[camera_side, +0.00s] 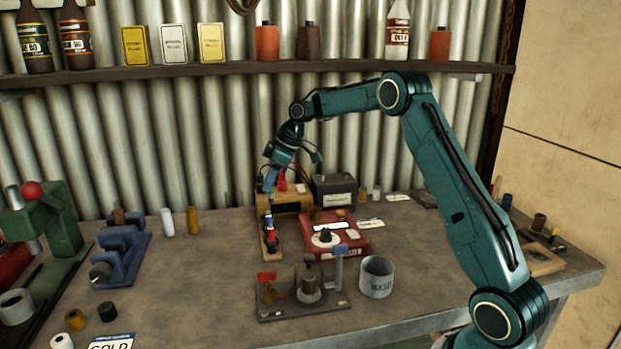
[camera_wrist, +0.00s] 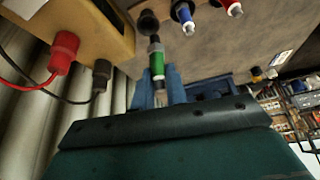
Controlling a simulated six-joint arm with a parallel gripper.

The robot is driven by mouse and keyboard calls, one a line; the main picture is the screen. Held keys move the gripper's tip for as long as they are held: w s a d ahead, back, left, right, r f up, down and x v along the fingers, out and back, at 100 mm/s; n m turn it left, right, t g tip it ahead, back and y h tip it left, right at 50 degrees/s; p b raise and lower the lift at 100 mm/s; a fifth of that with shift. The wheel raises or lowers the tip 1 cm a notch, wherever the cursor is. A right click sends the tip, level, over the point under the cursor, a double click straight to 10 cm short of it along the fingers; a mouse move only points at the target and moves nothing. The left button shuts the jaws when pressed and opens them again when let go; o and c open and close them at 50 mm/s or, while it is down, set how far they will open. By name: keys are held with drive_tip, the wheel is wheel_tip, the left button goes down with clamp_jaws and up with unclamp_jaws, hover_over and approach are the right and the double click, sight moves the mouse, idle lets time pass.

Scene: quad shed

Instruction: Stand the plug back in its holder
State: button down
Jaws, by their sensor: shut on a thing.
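A green plug (camera_wrist: 157,65) with a dark end and a pale tip is in the wrist view. My gripper (camera_wrist: 160,88) is shut on it near the pale end, with a blue finger on either side. The plug's dark end points toward a dark round spot (camera_wrist: 148,22), overlapping or close to it; I cannot tell whether they touch. A blue plug (camera_wrist: 183,12) and a red plug (camera_wrist: 230,6) stand beside it in a row. In the side view, my gripper (camera_side: 268,190) is above the back of the narrow wooden holder (camera_side: 270,256); the green plug is unclear there.
A yellow box (camera_wrist: 75,25) with red and black leads is close to my gripper. A red case (camera_side: 345,240) lies right of the holder. A grey-black fixture (camera_side: 300,309) and a waste cup (camera_side: 377,277) stand in front.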

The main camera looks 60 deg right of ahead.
sight(266, 201)
drive_tip(key=shift+w+f, duration=0.1)
drive_tip(key=shift+w, duration=0.85)
drive_tip(key=shift+f, duration=0.2)
drive_tip(key=shift+f, duration=1.7)
drive_tip(key=shift+f, duration=1.8)
idle(1.4)
drive_tip(key=c, duration=0.9)
unclamp_jaws()
drive_tip(key=shift+d, duration=0.1)
drive_tip(key=shift+r, duration=0.2)
drive_tip(key=shift+c, duration=0.2)
